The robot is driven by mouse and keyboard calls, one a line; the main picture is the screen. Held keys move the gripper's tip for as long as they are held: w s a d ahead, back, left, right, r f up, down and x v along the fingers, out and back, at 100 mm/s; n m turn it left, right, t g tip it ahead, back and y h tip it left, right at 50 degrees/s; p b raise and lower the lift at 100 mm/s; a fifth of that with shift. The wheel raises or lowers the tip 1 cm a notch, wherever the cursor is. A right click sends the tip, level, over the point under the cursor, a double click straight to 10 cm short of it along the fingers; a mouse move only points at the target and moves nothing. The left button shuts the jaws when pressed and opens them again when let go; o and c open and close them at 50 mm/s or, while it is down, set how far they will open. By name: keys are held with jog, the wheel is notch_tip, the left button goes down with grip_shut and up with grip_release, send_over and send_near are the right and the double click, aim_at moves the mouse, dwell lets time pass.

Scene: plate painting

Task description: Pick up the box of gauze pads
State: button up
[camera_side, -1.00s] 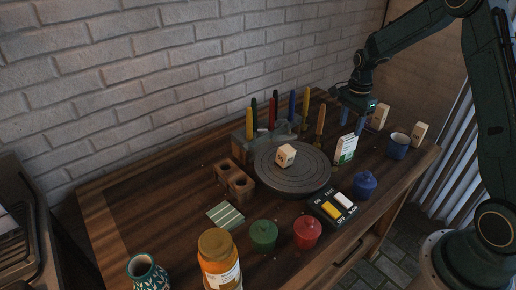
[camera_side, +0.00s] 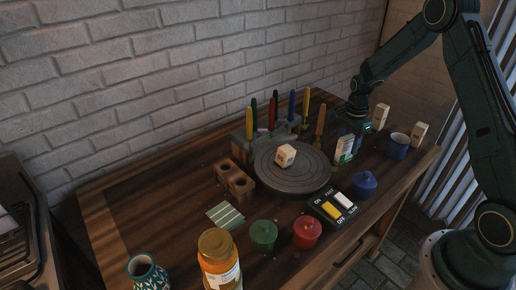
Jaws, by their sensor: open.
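The box of gauze pads, a small upright white and green carton (camera_side: 344,151), stands on the wooden table just right of the round grey turntable (camera_side: 292,178). My gripper (camera_side: 349,138) points down at the box's upper part, with its open fingers low around or beside it. The fingers cover some of the box's top and right side. I cannot tell whether they touch it.
A pale block (camera_side: 285,155) sits on the turntable. Pale blocks (camera_side: 380,116) (camera_side: 419,133) and a blue mug (camera_side: 398,146) stand to the right. A blue lidded jar (camera_side: 365,185) and a switch panel (camera_side: 333,207) are in front. Colored markers stand in a holder (camera_side: 262,140) behind.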

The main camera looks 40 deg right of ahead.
jog(key=shift+f, duration=0.55)
jog(key=c, duration=1)
